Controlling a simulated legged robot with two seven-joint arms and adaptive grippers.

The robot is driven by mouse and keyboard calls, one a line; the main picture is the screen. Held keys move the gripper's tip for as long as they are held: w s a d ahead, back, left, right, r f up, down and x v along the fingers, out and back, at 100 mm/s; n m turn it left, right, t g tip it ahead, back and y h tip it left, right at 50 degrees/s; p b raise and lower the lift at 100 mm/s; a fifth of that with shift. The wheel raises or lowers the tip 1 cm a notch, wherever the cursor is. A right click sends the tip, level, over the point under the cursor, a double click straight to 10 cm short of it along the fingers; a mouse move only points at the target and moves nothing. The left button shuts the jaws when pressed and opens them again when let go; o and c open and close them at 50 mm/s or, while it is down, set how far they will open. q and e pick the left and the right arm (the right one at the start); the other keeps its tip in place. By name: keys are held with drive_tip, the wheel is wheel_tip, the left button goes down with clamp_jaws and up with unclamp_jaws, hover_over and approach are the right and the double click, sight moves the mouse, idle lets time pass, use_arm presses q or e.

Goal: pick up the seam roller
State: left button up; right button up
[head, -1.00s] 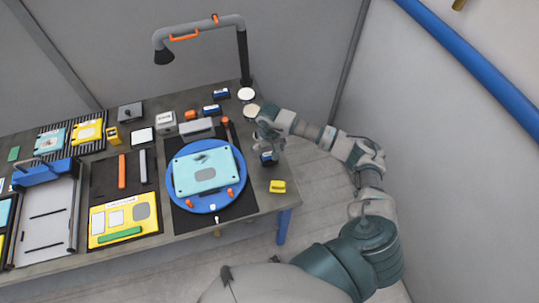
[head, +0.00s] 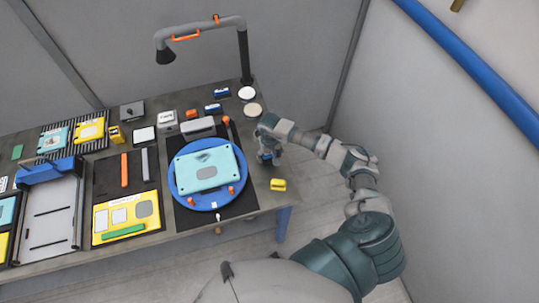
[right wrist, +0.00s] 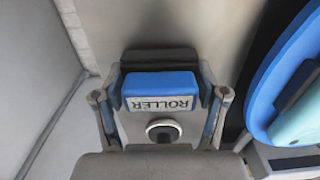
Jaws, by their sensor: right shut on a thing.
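The seam roller is a blue block with a white label reading "ROLLER" (right wrist: 160,92). In the right wrist view it sits between the two fingers of my right gripper (right wrist: 163,104), one finger on each side. In the head view my right gripper (head: 268,148) points down at the right end of the table, right of the round blue turntable. A little of the blue roller (head: 265,156) shows under it; the rest is hidden by the gripper. I cannot tell whether the roller still touches the table. My left gripper is not in view.
The blue turntable (head: 180,190) carries a light-blue panel (head: 206,170). A yellow block (head: 278,185) lies near the table's front right corner. Two pale discs, one here (head: 253,110), and blue blocks (head: 213,108) stand behind. A lamp post (head: 245,60) rises at the back.

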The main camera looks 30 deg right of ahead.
drive_tip(key=shift+r, duration=0.15)
drive_tip(key=shift+r+b, duration=0.4)
drive_tip(key=shift+r, duration=0.25)
drive_tip(key=shift+s+a+r+b, duration=0.1)
drive_tip(key=shift+r+b, duration=0.3)
drive_tip(key=shift+r, duration=0.55)
drive_tip(key=s+a+b, duration=0.1)
drive_tip(key=s+a, duration=0.2)
drive_tip(key=s, duration=0.1)
drive_tip(key=s+a+r+b, duration=0.1)
drive_tip(key=s+a, duration=0.2)
drive_tip(key=s, duration=0.1)
drive_tip(key=s+a+b, duration=0.1)
drive_tip(key=s+a, duration=0.3)
drive_tip(key=shift+a+r, duration=0.1)
drive_tip(key=shift+r, duration=0.2)
